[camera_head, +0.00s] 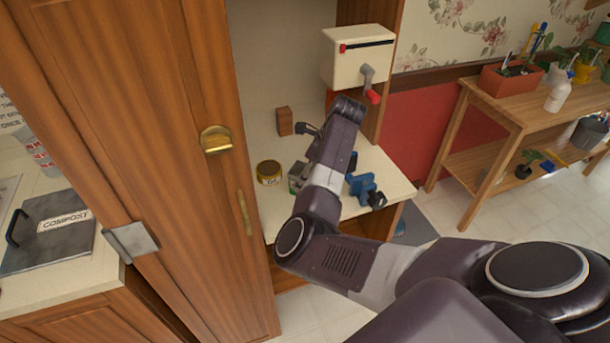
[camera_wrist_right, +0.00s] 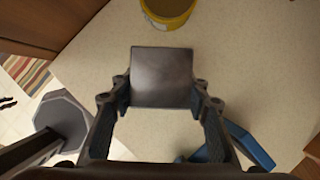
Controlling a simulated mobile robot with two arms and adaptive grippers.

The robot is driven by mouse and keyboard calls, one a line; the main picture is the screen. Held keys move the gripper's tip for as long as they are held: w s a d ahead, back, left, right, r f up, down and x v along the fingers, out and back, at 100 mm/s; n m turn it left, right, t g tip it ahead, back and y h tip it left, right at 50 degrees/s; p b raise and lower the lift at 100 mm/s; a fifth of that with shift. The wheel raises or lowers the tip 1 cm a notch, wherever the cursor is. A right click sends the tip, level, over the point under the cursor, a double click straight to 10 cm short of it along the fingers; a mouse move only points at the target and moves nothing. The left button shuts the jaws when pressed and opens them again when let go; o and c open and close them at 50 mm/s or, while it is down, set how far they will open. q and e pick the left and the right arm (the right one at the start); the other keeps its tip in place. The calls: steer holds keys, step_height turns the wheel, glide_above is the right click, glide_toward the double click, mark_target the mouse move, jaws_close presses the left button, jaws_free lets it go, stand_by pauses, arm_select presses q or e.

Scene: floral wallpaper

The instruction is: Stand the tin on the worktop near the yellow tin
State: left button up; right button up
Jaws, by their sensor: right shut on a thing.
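The yellow tin (camera_head: 268,172) stands upright on the pale worktop (camera_head: 375,165), towards its left side. It also shows at the top edge of the right wrist view (camera_wrist_right: 168,10). My right gripper (camera_wrist_right: 162,92) is shut on a grey, square-faced tin (camera_wrist_right: 162,76), with one finger on each side. In the head view this tin (camera_head: 297,177) shows just right of the yellow tin, partly hidden by my right arm. A small gap separates the two tins. I cannot tell whether the held tin touches the worktop. My left gripper is not in view.
A blue clamp-like tool (camera_head: 366,188) lies right of my arm. A wooden block (camera_head: 284,121) stands at the back. A cream box with a crank (camera_head: 357,58) is on the wall. A tall wooden cabinet (camera_head: 130,130) borders the left.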

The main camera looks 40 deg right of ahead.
steer(key=o, duration=1)
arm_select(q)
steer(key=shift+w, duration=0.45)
arm_select(e)
steer(key=o, duration=0.4)
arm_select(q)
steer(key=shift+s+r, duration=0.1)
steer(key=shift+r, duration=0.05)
arm_select(e)
steer(key=v, duration=1.2)
steer(key=shift+r, duration=0.1)
